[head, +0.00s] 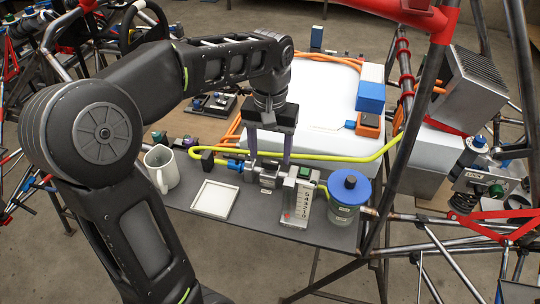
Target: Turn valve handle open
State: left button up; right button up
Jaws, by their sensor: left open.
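My left gripper (269,160) comes down over the table with its two purple-grey fingers apart. It is open, with the fingertips at a small metal valve-like assembly (267,177). I cannot tell whether they touch it. A blue fitting (235,164) sits at the left end of this assembly. The valve's handle is small and partly hidden by the gripper, so I cannot tell its angle. My right gripper is not in view.
A yellow hose (345,158) runs behind the assembly. A labelled grey block (298,200) and a blue-lidded jar (347,197) stand to its right. A white mug (161,169) and an empty square tray (214,199) are to the left. Chassis tubes (401,150) rise at right.

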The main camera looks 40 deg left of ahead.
aim_at(270, 161)
pick_arm(q)
notch_tip(270, 161, up, 6)
jog(key=shift+f+p, duration=0.2)
jog(key=shift+p, duration=0.45)
